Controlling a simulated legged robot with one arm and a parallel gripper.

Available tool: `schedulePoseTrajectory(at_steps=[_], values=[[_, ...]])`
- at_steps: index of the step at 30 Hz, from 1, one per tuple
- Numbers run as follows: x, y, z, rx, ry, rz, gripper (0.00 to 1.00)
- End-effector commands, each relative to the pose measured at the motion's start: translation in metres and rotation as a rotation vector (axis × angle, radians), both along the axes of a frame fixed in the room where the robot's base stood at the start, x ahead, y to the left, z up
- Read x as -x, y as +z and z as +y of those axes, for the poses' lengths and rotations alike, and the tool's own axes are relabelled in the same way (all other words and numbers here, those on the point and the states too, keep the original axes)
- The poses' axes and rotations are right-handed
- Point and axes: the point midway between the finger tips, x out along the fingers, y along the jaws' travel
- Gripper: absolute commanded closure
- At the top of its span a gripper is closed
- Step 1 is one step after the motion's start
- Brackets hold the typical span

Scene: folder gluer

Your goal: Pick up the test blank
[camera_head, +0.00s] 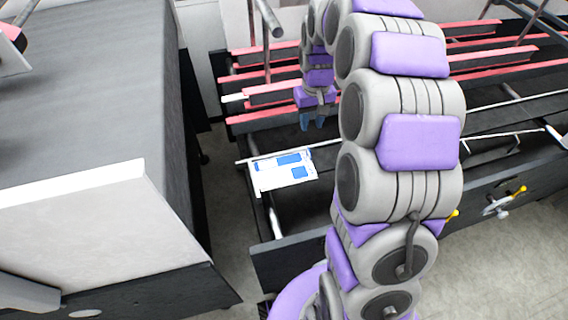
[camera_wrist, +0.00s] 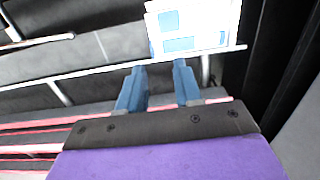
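The test blank (camera_head: 284,171) is a flat white sheet with blue panels. It lies on rods at the left end of the machine in the head view. In the wrist view the blank (camera_wrist: 197,25) is at the top centre, partly cut off by the frame edge. My gripper (camera_head: 312,124) is above the machine, beyond the blank as seen from the head. In the wrist view the blue fingers of my gripper (camera_wrist: 157,72) are apart with nothing between them. The fingertips point toward the near edge of the blank; whether they touch it I cannot tell.
The machine has red-topped rails (camera_head: 290,92) and thin metal rods (camera_wrist: 90,72) near my gripper. A large grey-topped machine body (camera_head: 95,90) stands at the left, with a floor gap (camera_head: 228,190) between. Small yellow-tipped handles (camera_head: 519,191) stick out at the right.

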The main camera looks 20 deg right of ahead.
Motion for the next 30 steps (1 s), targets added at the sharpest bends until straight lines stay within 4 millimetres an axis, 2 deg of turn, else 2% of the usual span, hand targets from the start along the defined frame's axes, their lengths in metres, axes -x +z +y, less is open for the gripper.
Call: schedulePoseTrajectory(at_steps=[1,6,14,30], values=[[-0.012,-0.005,-0.008,0.001,-0.005,-0.001,0.66],[-0.035,-0.016,-0.023,0.010,-0.012,-0.013,0.66],[-0.042,-0.033,-0.022,0.017,-0.014,-0.018,0.66],[-0.041,-0.133,-0.026,0.013,-0.015,-0.015,0.66]])
